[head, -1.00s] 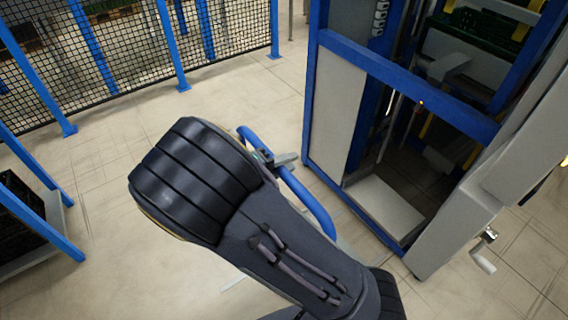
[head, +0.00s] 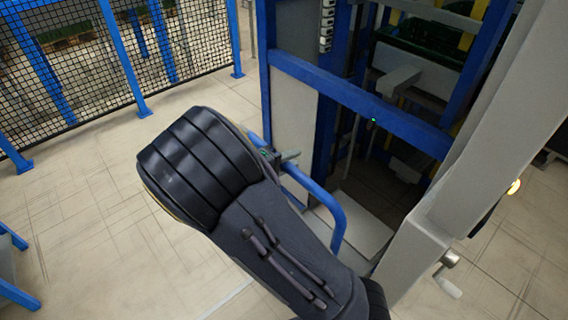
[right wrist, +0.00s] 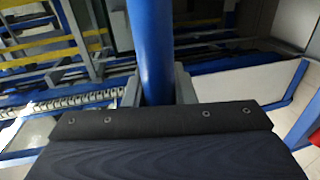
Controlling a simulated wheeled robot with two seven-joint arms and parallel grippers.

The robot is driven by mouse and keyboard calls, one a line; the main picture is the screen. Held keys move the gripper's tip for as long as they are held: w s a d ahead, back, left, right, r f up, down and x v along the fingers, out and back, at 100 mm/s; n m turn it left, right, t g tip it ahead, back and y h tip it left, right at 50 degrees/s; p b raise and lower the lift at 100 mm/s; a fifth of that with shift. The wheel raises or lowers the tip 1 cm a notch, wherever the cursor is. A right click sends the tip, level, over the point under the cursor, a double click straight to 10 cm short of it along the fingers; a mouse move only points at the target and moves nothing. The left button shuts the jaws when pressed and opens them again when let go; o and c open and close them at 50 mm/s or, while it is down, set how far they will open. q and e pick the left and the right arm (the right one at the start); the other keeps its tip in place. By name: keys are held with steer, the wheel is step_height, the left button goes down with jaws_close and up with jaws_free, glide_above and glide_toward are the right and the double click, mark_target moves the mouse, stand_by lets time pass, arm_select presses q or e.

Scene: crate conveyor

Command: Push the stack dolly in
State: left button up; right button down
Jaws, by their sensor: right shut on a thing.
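The stack dolly shows mainly as its blue tubular handle (head: 325,208), which stands in front of the blue-framed machine bay (head: 360,100). My right gripper (head: 277,158) is at the handle, partly hidden behind my dark right arm. In the right wrist view the blue handle bar (right wrist: 150,50) runs between the fingers (right wrist: 158,88), and the gripper is shut on it. The rest of the dolly is mostly hidden by my arm. My left gripper is not in view.
A light plate (head: 365,228) lies low at the bay opening. A grey column (head: 475,140) with a crank (head: 447,278) stands at the right. A green light (head: 373,120) glows on the crossbar. Mesh fence (head: 80,65) stands at the back left; floor between is clear.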

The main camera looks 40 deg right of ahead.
steer(key=shift+d+r, duration=0.1)
steer(key=shift+d, duration=0.05)
steer(key=c, duration=1.5)
jaws_free()
steer(key=shift+o, duration=1.3)
steer(key=shift+d, duration=0.15)
steer(key=v, duration=0.8)
